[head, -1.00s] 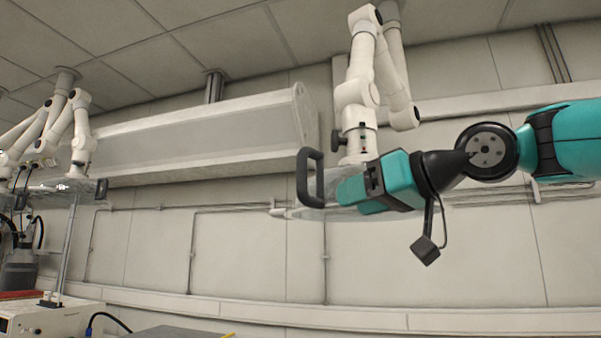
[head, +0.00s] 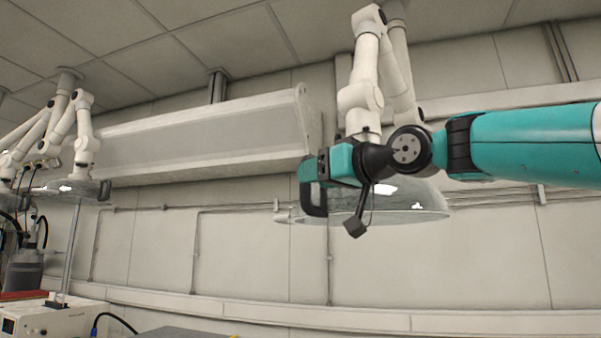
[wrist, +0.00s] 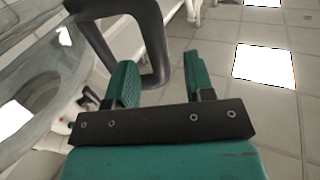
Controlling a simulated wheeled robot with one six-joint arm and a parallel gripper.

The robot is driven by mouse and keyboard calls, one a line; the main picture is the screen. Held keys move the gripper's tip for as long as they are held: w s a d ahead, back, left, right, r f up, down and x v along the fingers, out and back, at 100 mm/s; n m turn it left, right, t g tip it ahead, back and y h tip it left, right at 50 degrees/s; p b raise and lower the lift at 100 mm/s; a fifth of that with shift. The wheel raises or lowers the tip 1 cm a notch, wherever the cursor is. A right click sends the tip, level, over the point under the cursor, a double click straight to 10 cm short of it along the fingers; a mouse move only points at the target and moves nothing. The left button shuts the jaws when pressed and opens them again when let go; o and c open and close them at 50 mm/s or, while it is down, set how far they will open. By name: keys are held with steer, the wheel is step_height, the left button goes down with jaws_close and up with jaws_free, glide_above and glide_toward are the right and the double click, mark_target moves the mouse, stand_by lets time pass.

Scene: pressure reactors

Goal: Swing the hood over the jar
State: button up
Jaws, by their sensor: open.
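The hood (head: 425,203) is a clear dome at the end of a white jointed ceiling arm (head: 362,95). Its dark loop handle (head: 314,203) is at its left side in the head view. My gripper (head: 308,170) is at the handle, in front of the hood. In the wrist view the fingers are apart, with part of the handle (wrist: 155,45) between them; they do not look closed on it. The hood's clear rim (wrist: 45,95) shows at left there. I cannot make out a jar for certain; a grey vessel (head: 22,272) stands at far left.
A second clear hood (head: 75,190) on a white arm hangs at left, near a metal post (head: 72,245). A long white wall unit (head: 200,135) is behind. A white instrument (head: 50,320) stands low left. The air below the hood looks clear.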

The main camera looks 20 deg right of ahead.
steer(key=p+x, duration=0.1)
steer(key=x, duration=0.4)
steer(key=shift+w+a, duration=0.1)
